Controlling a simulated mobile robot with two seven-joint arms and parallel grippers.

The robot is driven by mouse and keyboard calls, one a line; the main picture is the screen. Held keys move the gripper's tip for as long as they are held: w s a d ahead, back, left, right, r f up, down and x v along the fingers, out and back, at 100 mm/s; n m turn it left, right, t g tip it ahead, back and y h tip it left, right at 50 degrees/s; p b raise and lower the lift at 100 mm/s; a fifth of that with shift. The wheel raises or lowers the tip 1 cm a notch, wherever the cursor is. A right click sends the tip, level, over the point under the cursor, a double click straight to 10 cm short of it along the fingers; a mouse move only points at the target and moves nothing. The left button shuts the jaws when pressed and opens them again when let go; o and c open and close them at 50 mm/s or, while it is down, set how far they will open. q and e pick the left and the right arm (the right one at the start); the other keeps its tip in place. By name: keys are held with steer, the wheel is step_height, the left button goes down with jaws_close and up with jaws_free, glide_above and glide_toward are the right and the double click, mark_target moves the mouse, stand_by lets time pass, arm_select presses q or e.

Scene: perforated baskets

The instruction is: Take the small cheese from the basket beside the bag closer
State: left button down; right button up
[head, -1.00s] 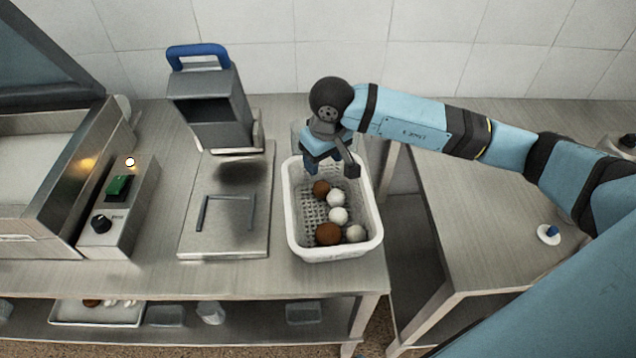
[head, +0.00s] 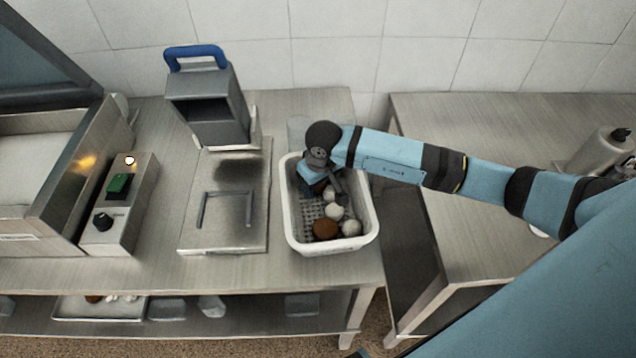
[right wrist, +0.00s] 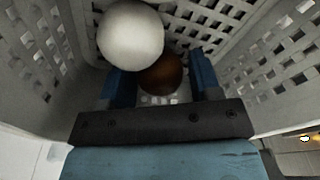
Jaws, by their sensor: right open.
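The white perforated basket (head: 372,205) stands on the steel table, to the right of a grey device with a blue handle (head: 213,95). It holds small round cheeses: white ones (head: 334,212) and a brown one (head: 326,229) show toward the front. My right gripper (head: 318,190) reaches down into the back part of the basket. In the right wrist view its two blue fingers (right wrist: 163,80) are apart. A brown ball (right wrist: 162,75) lies between or just beyond them, and a white ball (right wrist: 130,35) is beside it. I cannot tell whether the fingers touch either. My left gripper is out of view.
The basket walls rise close around my right gripper. A flat steel plate (head: 190,235) lies left of the basket. A control box (head: 135,215) with a green switch and a black knob is further left. A second table (head: 440,240) stands right, across a gap.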

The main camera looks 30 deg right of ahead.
steer(key=shift+c, duration=0.5)
steer(key=c, duration=0.6)
steer(key=shift+r, duration=0.1)
